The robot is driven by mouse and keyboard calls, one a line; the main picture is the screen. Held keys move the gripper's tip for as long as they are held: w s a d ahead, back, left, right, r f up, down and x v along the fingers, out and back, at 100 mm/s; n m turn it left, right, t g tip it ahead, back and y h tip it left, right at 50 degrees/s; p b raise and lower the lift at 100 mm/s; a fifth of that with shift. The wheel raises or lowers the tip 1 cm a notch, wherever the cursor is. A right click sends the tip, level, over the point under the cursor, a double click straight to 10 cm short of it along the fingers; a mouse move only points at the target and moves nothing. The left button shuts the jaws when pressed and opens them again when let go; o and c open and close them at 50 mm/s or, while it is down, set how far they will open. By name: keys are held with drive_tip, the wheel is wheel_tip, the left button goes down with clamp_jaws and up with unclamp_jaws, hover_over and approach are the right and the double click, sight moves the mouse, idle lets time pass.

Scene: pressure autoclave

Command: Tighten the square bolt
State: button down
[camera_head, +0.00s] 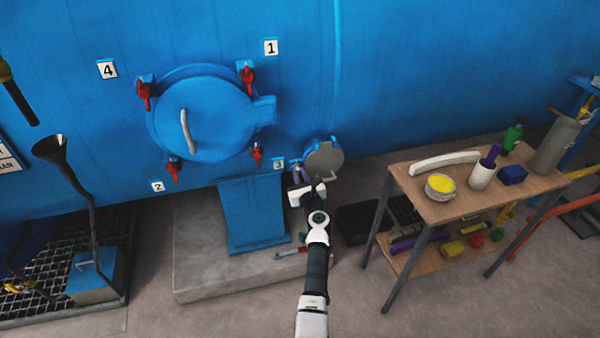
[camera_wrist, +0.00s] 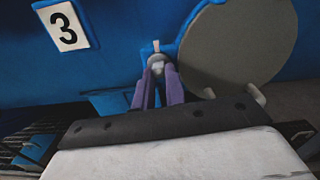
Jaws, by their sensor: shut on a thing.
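My gripper (camera_head: 298,175) reaches to the blue wall of the vessel, just below the number 3 sign and left of a small round hatch cover (camera_head: 324,160). In the wrist view its two purple fingers (camera_wrist: 157,72) are closed around a small grey piece (camera_wrist: 157,60), which appears to be the square bolt. A pale tip (camera_wrist: 156,46) shows just beyond it. The bolt's square shape is not clear, as the fingers hide part of it. The grey disc of the hatch cover (camera_wrist: 238,45) is close to the right of the fingers.
A large round blue door (camera_head: 205,120) with red clamps is at upper left. The number 3 sign (camera_wrist: 66,25) is left of my fingers. A wooden table (camera_head: 455,205) with jars and tools stands right.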

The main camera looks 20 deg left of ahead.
drive_tip(key=shift+m, duration=0.7)
drive_tip(key=c, duration=1.7)
unclamp_jaws()
drive_tip(key=v, duration=1.4)
